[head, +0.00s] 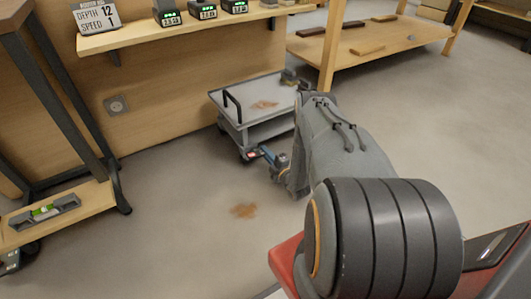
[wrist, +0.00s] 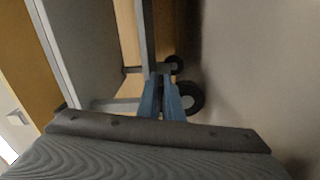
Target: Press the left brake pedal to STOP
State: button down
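A grey two-shelf cart (head: 220,99) stands on the floor beside the wooden bench panel, and it also shows in the wrist view (wrist: 85,45). A small red patch (head: 252,155), likely the brake pedal, sits low at the cart's near corner by a wheel; its lettering is too small to read. My gripper (head: 267,154) is low beside this corner, with blue fingers close together and nothing seen between them. In the wrist view my gripper (wrist: 161,78) points at the cart's dark wheels (wrist: 191,97). I cannot tell whether it touches the pedal, which is not clear there.
A wooden shelf (head: 150,38) with a depth and speed sign (head: 97,16) and several green-lit devices is above the cart. A dark-legged stand (head: 70,95) is at left. A brown stain (head: 244,210) marks the open floor. A low wooden platform (head: 400,38) is behind.

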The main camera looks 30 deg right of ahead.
jog(key=shift+s+r+n+p, duration=0.1)
jog(key=shift+r+n+p, duration=0.25)
jog(key=shift+n+p, duration=0.45)
jog(key=shift+r+n+p, duration=0.35)
jog(key=shift+n+p, duration=0.35)
jog(key=shift+p, duration=0.2)
jog(key=shift+r+n+p, duration=0.15)
jog(key=shift+n+p, duration=0.5)
jog(key=shift+n, duration=0.35)
jog(key=c, duration=1.9)
grip_release()
jog(key=s+p, duration=0.3)
jog(key=s, duration=0.4)
jog(key=shift+s+d, duration=0.1)
jog(key=shift+s, duration=0.25)
